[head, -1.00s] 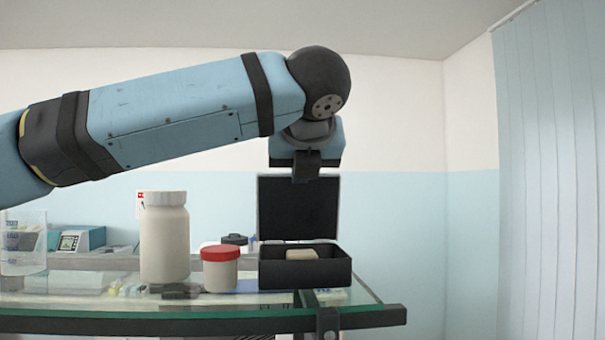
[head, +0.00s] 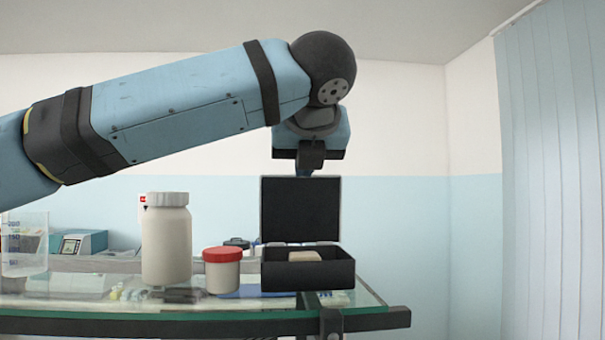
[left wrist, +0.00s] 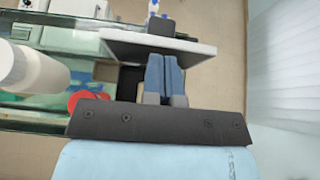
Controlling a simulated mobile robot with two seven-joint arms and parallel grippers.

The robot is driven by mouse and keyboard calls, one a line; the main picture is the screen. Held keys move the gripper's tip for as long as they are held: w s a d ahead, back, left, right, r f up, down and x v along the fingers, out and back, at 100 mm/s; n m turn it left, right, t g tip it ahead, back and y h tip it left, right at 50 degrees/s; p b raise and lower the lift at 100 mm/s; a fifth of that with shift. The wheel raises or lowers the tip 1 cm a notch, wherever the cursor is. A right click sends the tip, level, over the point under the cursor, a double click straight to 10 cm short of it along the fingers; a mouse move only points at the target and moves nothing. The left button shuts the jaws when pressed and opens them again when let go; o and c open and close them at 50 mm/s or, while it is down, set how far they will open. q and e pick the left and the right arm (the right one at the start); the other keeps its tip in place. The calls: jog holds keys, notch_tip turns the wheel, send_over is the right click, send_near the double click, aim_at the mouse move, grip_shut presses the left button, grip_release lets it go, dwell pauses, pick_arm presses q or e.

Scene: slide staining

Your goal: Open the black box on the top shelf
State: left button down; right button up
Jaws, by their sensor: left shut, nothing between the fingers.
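The black box (head: 308,280) stands on the glass top shelf (head: 225,310) near its right end. Its lid (head: 300,210) stands upright at the back, so the box is open. A pale block (head: 304,256) shows inside it. My left gripper (head: 304,172) is just above the lid's top edge, its fingers pointing down and partly hidden by the lid. In the left wrist view the blue fingers of my left gripper (left wrist: 165,82) are together with nothing between them. A dark part of the box (left wrist: 128,82) shows beside them. My right gripper is not in view.
Left of the box stand a white jar with a red lid (head: 222,272) and a taller white bottle (head: 166,242). A beaker (head: 25,245) is at the far left. Blinds (head: 555,170) hang at the right; the space between them and the shelf is clear.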

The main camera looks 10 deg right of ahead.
pick_arm(q)
jog(key=b+v, duration=0.2)
jog(key=v, duration=1)
jog(key=shift+w+f, duration=0.1)
jog(key=shift+f, duration=0.05)
